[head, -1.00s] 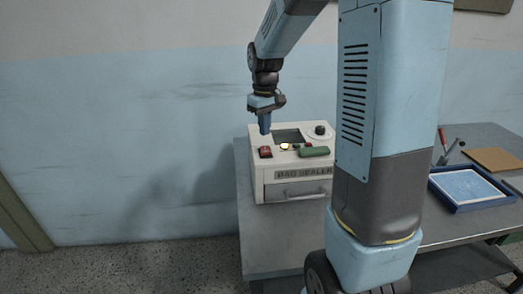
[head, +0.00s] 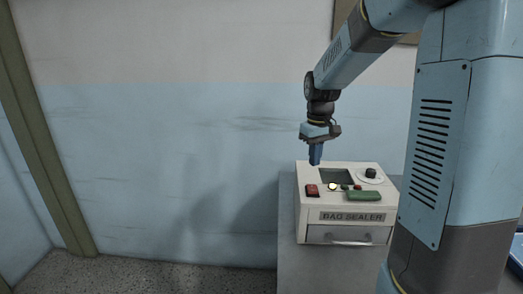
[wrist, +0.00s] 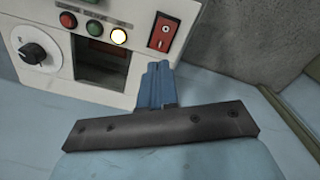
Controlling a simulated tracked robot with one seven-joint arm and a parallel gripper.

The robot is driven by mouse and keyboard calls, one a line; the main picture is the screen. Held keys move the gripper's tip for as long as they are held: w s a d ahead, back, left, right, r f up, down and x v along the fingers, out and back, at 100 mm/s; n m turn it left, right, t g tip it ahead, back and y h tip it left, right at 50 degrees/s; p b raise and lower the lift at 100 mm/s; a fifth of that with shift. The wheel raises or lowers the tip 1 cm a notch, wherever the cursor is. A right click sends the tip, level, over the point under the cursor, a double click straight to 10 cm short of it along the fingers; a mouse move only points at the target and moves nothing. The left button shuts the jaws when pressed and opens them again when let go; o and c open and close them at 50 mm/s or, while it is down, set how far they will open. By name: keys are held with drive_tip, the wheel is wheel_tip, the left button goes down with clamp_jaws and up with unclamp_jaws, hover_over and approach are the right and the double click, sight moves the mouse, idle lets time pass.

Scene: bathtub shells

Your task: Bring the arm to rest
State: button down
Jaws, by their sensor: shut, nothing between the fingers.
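My gripper (head: 315,155) hangs pointing down in the head view, its blue fingers together and empty. It is above the back left part of a cream bag sealer (head: 312,232); I cannot tell whether it touches it. In the wrist view the shut fingers (wrist: 158,85) point toward the sealer's panel (wrist: 145,45), between its dark window and its red rocker switch (wrist: 163,32). A pale yellow lamp (wrist: 118,36) is lit there. The sealer also has a green part (head: 363,196), a black knob (head: 371,173) and a front drawer (head: 347,235), which looks shut.
The sealer stands on a grey table (head: 310,270). A pale blue wall (head: 150,150) is behind it. Open speckled floor (head: 150,277) lies left of the table. A blue tray (head: 517,255) is partly cut off at the right edge.

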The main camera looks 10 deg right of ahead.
drive_tip(key=s+r+m+t, duration=0.1)
drive_tip(key=s+r, duration=0.3)
drive_tip(key=s, duration=0.8)
drive_tip(key=s+a+r+m+t, duration=0.1)
drive_tip(key=s+r+t, duration=0.3)
drive_tip(key=s, duration=0.8)
drive_tip(key=shift+s+r+m+t, duration=0.3)
drive_tip(key=shift+s+r+m, duration=0.1)
drive_tip(key=shift+r+m, duration=0.35)
drive_tip(key=shift+a+f, duration=0.1)
